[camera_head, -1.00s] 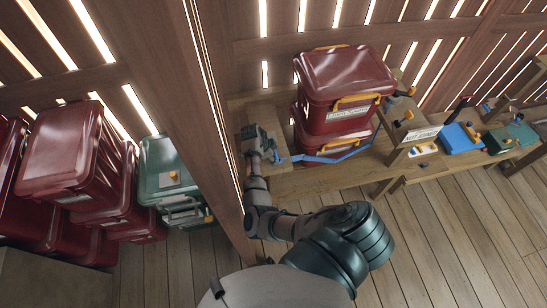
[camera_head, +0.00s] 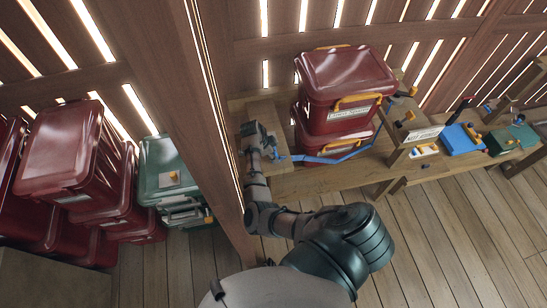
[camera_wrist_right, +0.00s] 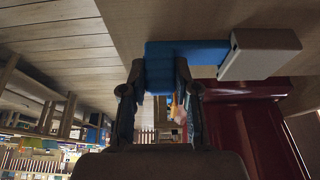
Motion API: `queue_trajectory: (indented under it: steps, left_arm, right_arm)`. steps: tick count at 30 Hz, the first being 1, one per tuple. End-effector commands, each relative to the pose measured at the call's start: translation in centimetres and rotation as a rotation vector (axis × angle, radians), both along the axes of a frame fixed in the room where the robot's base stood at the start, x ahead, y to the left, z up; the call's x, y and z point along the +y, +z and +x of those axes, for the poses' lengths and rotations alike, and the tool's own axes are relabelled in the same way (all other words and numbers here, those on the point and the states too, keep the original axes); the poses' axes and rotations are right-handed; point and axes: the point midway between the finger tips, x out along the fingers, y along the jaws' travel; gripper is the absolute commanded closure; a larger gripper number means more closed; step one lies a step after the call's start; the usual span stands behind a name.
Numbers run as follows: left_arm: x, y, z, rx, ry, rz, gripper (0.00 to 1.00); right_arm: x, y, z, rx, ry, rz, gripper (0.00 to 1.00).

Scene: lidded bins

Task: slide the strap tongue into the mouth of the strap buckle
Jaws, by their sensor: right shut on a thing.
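My right gripper (camera_head: 262,142) is above the left end of the wooden bench, left of the stacked red bins. In the right wrist view its fingers (camera_wrist_right: 159,75) are shut on a blue piece, which I take to be the strap tongue (camera_wrist_right: 188,52). The blue piece reaches right to a pale grey block (camera_wrist_right: 262,53), probably the strap buckle. I cannot tell whether its end is inside the block or only against it. In the head view the blue strap (camera_head: 345,157) runs from beside the gripper around the front of the lower bin. My left gripper is out of view.
Two red bins (camera_head: 345,75) stand stacked on the bench (camera_head: 310,183). A wooden stand with a label (camera_head: 420,133), a blue box (camera_head: 458,139) and a green box (camera_head: 508,139) lie to the right. A wooden post (camera_head: 180,90) stands close left of my arm.

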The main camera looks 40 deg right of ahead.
Motion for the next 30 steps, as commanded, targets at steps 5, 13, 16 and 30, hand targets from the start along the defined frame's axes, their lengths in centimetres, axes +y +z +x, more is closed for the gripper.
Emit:
queue_trajectory:
  steps: [5, 13, 16, 30]
  left_arm:
    - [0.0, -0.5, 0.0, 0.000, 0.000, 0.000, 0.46]
    - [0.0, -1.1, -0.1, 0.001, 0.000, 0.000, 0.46]
    - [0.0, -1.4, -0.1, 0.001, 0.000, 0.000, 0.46]
    - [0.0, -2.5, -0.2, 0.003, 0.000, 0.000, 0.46]
  right_arm:
    - [-0.3, 0.0, 0.5, -0.001, -0.001, -0.001, 1.00]
    - [-0.7, -0.1, 1.2, -0.001, 0.000, 0.000, 1.00]
    - [-0.8, -0.1, 1.5, -0.001, -0.001, -0.001, 1.00]
    - [-1.5, 0.0, 2.7, -0.001, -0.001, -0.001, 1.00]
